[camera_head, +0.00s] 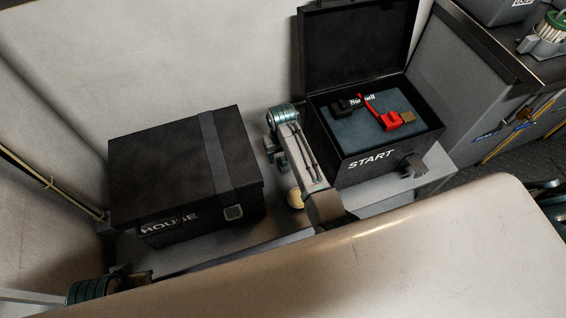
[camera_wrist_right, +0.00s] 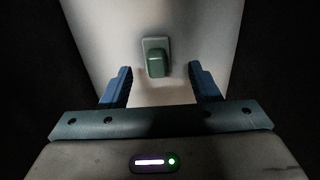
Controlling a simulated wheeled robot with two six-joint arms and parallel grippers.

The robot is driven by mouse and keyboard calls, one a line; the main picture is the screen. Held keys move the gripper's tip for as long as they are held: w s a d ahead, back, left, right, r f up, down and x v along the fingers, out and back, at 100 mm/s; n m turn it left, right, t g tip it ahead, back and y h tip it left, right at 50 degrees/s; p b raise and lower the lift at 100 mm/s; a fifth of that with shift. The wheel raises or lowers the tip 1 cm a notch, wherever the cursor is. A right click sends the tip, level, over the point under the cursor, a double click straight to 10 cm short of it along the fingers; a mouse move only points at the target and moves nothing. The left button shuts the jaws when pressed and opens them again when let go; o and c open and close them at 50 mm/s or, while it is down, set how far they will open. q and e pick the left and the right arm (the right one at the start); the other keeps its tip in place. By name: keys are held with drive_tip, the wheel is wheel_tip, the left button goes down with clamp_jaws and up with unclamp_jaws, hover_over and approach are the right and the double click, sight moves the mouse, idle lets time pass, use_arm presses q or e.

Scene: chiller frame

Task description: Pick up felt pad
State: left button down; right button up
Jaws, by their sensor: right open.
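A small green block on a pale backing, which looks like the felt pad (camera_wrist_right: 156,64), stands on a light surface in the right wrist view. It lies just beyond my right gripper (camera_wrist_right: 161,82), roughly centred between the two blue fingers. The fingers are apart and nothing is between them. In the head view my right gripper (camera_head: 277,154) is in the gap between the two black boxes, partly hidden by its arm. I cannot make out the pad there. My left arm shows only at the lower left, and its fingers are not clear.
A closed black box marked HOUSE (camera_head: 185,172) stands left of the right arm. A pale round disc (camera_head: 295,198) is near the arm. A beige panel edge (camera_head: 430,260) fills the front.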

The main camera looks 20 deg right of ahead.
sight(283, 159)
drive_tip(key=f, duration=0.4)
drive_tip(key=shift+d+f+b, duration=0.2)
drive_tip(key=shift+b, duration=0.2)
use_arm(q)
drive_tip(key=shift+w+d+t, duration=0.15)
drive_tip(key=shift+d+t, duration=0.15)
drive_tip(key=shift+d, duration=0.1)
use_arm(e)
drive_tip(key=shift+c, duration=0.5)
drive_tip(key=c, duration=1)
drive_tip(key=shift+o, duration=0.2)
drive_tip(key=shift+r, duration=0.15)
